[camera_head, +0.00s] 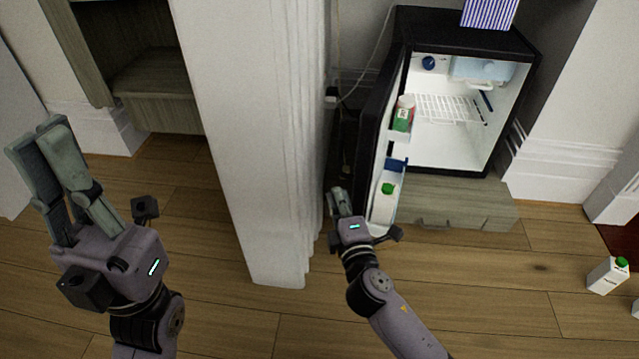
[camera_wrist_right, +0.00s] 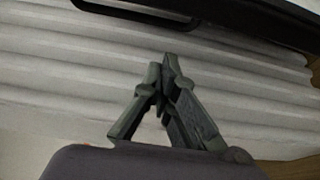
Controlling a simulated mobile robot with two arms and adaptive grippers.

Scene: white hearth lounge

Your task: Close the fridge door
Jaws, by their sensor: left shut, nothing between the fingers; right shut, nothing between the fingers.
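The small black fridge (camera_head: 465,44) stands on a low wooden drawer unit, its white inside open to view. Its door (camera_head: 374,120) stands open, swung out to the left, with a can and a white carton with a green cap in its racks. My right gripper (camera_head: 340,192) is shut and empty at the door's lower left, by the outer side; whether it touches the door cannot be told. In the right wrist view my right gripper (camera_wrist_right: 165,62) shows shut before a white ribbed surface, with a black edge above. My left gripper (camera_head: 38,140) is shut and empty, far left.
A white fluted pillar (camera_head: 255,140) stands between my two arms, close to the door's left side. The wooden drawer unit (camera_head: 460,203) is under the fridge. The floor before the fridge is clear.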

